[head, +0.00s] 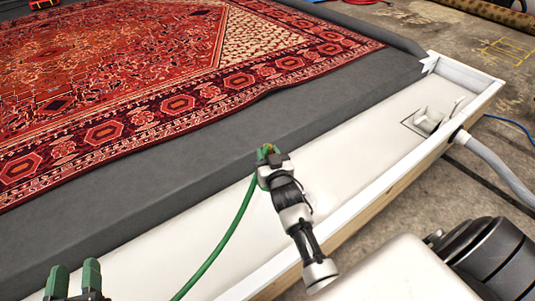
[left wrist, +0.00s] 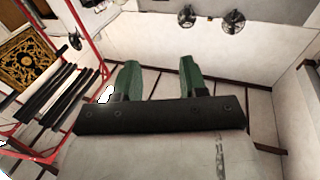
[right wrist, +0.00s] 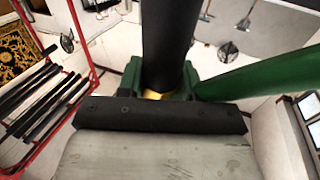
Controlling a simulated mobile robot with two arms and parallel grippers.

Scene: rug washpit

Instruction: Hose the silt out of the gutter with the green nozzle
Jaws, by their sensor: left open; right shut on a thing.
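My right gripper (head: 268,153) is over the white gutter (head: 345,150) in the head view, shut on the nozzle. In the right wrist view the nozzle (right wrist: 168,45) is a dark cylinder with a brass-coloured base between the green fingers. A green hose (head: 228,236) runs from it to the lower left; it also shows in the right wrist view (right wrist: 262,75). The nozzle is mostly hidden by the gripper in the head view. My left gripper (head: 75,277) is open and empty at the lower left. I see no clear silt on the visible gutter floor.
A drain fitting (head: 430,118) sits at the gutter's far right end, with a grey pipe (head: 495,165) outside the rim. A red patterned rug (head: 130,90) lies on the dark grey bed (head: 320,110) beside the gutter. A red rack (left wrist: 85,50) shows in the left wrist view.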

